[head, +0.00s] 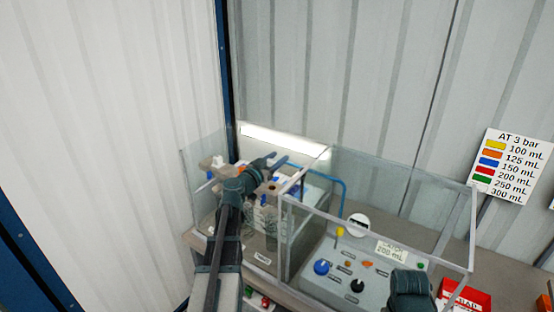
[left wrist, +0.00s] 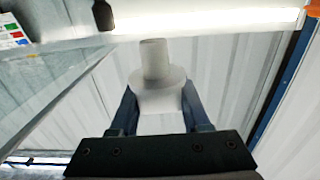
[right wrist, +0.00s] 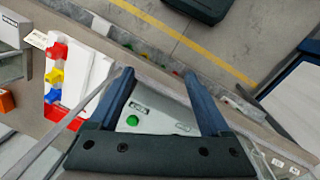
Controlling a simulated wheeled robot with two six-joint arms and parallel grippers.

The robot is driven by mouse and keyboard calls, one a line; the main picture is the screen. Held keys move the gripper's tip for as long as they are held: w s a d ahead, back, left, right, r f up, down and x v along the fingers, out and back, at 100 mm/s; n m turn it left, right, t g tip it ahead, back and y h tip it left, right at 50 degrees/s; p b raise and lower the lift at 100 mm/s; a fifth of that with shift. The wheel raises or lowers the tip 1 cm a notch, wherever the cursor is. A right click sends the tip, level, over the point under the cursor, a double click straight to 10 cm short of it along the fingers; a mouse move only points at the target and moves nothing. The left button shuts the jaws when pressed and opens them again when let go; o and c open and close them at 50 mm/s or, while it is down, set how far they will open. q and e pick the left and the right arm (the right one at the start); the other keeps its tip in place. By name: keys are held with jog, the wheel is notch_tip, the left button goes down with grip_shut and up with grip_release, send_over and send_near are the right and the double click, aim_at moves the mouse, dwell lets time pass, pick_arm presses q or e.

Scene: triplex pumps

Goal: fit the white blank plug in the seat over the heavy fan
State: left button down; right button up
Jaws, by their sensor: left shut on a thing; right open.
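My left gripper (head: 271,162) is raised over the clear-walled case on the left. In the left wrist view (left wrist: 157,105) it is shut on the white blank plug (left wrist: 158,88), a wide round body with a narrower stem pointing up in the picture. I cannot make out the plug in the head view. My left arm hides part of the case, and I cannot clearly tell the seat or the heavy fan. My right gripper (right wrist: 165,90) is open and empty above the control panel with a green button (right wrist: 132,120).
The clear-walled panel box (head: 472,240) has several knobs and a label (head: 391,251). A red bin (head: 466,297) stands at its right. A colour chart (head: 512,166) hangs on the wall. Transparent walls and a blue pipe (head: 343,190) stand close to my left gripper.

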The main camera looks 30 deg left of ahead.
pick_arm(q)
jog(key=shift+f+b, duration=1.6)
jog(key=shift+f, duration=0.35)
jog(key=shift+f+b, duration=1.8)
jog(key=shift+c, duration=1.4)
grip_release()
jog(key=shift+s, duration=0.1)
jog(key=s+a, duration=0.1)
jog(key=s, duration=1.2)
jog(key=shift+s, duration=0.3)
